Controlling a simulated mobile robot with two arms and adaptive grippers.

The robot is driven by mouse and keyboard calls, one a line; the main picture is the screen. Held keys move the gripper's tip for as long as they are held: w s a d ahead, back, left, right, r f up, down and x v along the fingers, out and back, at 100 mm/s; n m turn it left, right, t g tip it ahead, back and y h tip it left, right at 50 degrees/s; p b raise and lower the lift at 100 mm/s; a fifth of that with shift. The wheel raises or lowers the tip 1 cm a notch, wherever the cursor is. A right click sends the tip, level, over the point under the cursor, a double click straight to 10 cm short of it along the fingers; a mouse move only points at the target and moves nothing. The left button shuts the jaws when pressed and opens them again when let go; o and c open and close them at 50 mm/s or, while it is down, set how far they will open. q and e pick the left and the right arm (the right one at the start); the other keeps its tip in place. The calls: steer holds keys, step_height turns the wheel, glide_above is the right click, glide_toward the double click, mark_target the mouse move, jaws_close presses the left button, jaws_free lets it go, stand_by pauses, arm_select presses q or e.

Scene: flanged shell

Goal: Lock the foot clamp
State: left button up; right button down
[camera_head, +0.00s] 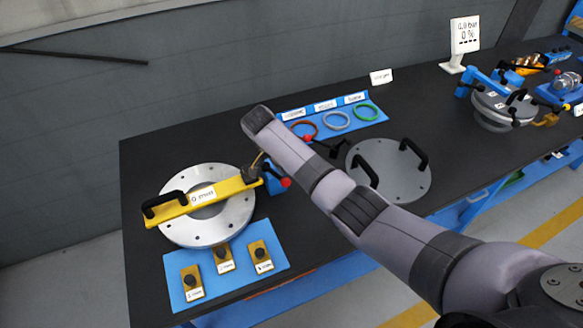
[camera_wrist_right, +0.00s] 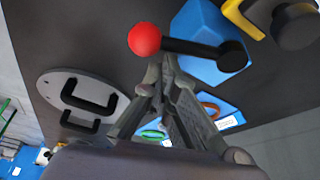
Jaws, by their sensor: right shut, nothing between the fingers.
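The foot clamp is a blue block (camera_head: 272,184) at the right end of the yellow bar (camera_head: 190,205). It has a black lever with a red ball knob (camera_head: 286,182). The wrist view shows the blue block (camera_wrist_right: 208,42), the black lever (camera_wrist_right: 195,48) and the red ball (camera_wrist_right: 145,39) up close. The lever sticks out sideways from the block, away from the bar. My right gripper (camera_wrist_right: 155,78) is shut and empty, its tips close to the ball; I cannot tell if they touch it. My arm hides the gripper in the head view. My left gripper is not in view.
The yellow bar lies across a flanged metal disc (camera_head: 240,222). A blue mat (camera_head: 210,262) with labelled black knobs lies in front. A grey plate with black handles (camera_head: 405,180) lies to the right. Coloured rings rest on a blue tray (camera_head: 360,122) behind.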

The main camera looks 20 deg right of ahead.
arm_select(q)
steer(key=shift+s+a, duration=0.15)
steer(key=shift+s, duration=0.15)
arm_select(e)
steer(key=shift+s+a+m, duration=0.15)
steer(key=shift+s+m, duration=0.05)
steer(key=shift+m, duration=0.2)
